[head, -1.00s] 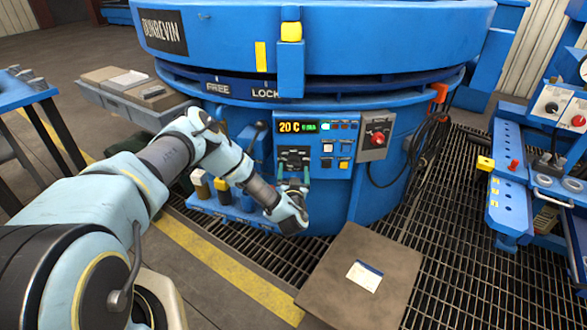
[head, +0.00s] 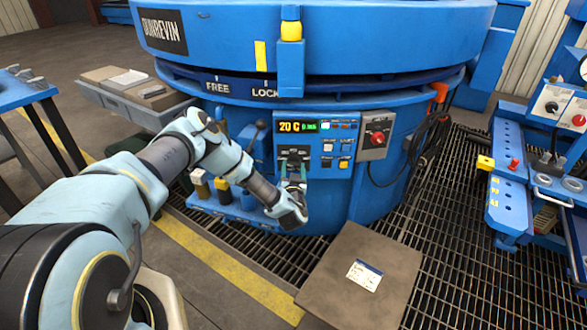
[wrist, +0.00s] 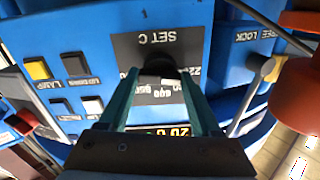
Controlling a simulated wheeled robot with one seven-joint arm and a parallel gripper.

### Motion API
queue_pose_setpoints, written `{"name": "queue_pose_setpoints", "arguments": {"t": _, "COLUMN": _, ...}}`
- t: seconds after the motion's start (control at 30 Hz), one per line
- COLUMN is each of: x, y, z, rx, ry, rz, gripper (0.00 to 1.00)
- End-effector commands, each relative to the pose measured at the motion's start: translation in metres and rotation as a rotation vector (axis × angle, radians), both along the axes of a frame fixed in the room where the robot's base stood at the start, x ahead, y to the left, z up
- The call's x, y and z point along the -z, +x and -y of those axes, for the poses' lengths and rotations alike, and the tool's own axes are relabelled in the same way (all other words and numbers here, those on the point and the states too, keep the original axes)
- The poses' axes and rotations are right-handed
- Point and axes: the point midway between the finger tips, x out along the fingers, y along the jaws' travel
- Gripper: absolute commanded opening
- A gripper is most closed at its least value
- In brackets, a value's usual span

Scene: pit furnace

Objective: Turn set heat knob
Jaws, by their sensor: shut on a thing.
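The set heat knob (wrist: 158,68) is a dark round knob on a black plate marked "SET C" in the wrist view, which shows the panel upside down. My gripper (wrist: 160,78) has its two green fingers on either side of the knob and is shut on it. In the head view my gripper (head: 294,172) is at the lower left of the blue control panel (head: 342,171), and the knob is mostly hidden there. The display (head: 297,127) above it reads "20 C" in yellow, with small green characters beside it.
A grey box with a red knob (head: 376,137) sits right of the panel. Black cables (head: 428,135) hang farther right. A lever (head: 258,129) stands left of the panel. A brown plate with a label (head: 362,285) lies on the floor grating in front.

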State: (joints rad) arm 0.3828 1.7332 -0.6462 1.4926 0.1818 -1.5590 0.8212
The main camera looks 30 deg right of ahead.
Motion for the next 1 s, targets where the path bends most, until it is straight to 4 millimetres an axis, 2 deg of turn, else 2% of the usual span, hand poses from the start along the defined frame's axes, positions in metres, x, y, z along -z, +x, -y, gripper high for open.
{"name": "queue_pose_setpoints", "arguments": {"t": 0.03, "x": 0.0000, "y": 0.0000, "z": -0.0001, "rx": 0.000, "ry": 0.000, "rz": 0.000, "gripper": 0.31}}
{"name": "queue_pose_setpoints", "arguments": {"t": 0.23, "x": -0.0001, "y": 0.0000, "z": -0.0001, "rx": 0.000, "ry": 0.000, "rz": 0.000, "gripper": 0.09}}
{"name": "queue_pose_setpoints", "arguments": {"t": 0.57, "x": -0.0011, "y": -0.0001, "z": 0.0005, "rx": 0.001, "ry": 0.044, "rz": 0.026, "gripper": 0.09}}
{"name": "queue_pose_setpoints", "arguments": {"t": 1.0, "x": -0.0020, "y": -0.0007, "z": 0.0021, "rx": 0.003, "ry": 0.339, "rz": 0.186, "gripper": 0.09}}
